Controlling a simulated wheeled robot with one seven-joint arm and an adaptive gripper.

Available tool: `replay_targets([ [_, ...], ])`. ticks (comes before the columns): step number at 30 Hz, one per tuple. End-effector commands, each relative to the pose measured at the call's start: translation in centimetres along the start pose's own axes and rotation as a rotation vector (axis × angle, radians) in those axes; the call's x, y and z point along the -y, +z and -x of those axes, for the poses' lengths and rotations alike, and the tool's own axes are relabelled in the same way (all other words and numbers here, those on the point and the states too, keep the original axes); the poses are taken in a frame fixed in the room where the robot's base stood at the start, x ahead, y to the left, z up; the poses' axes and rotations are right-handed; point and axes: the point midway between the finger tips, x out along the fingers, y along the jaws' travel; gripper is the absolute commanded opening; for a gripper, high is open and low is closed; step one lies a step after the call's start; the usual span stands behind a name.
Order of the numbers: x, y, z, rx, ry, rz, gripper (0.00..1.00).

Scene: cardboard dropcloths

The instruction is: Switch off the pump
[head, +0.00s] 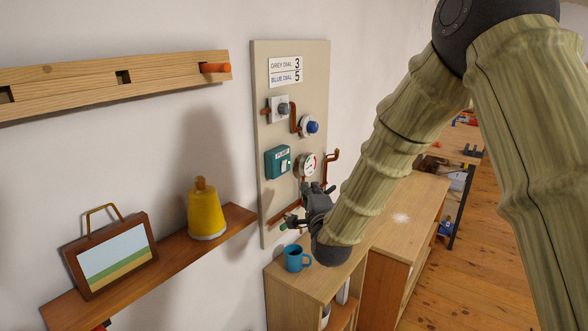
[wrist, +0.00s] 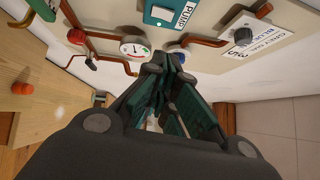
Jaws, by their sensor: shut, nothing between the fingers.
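The pump switch (head: 277,162) is a teal box marked PUMP on the upright wall board (head: 292,68). It has a pale rocker whose position I cannot read. It also shows at the top of the wrist view (wrist: 162,13), partly cut off by the frame edge. My gripper (head: 310,190) is shut and empty, in front of the lower board, below and to the right of the switch in the head view. In the wrist view its dark fingers (wrist: 168,60) come together below the switch, apart from it in the picture.
The board also carries a grey dial (head: 283,108), a blue dial (head: 312,127), a gauge (head: 307,165), copper pipes and a green lever (wrist: 42,10). A blue mug (head: 297,258) stands on the cabinet below. A shelf at left holds a yellow bell-shaped object (head: 206,212) and a picture (head: 112,255).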

Motion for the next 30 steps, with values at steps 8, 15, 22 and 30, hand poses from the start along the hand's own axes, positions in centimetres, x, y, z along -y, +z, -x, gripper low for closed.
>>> replay_targets([
  [8, 0.3, 0.1, -3.6, 0.000, 0.000, 0.003, 0.00],
  [15, 0.3, 0.1, -7.6, 0.001, 0.000, 0.002, 0.00],
  [22, 0.3, 1.1, -10.6, 0.002, 0.001, 0.002, 0.00],
  [30, 0.1, 2.5, -12.1, 0.001, 0.001, 0.003, 0.00],
])
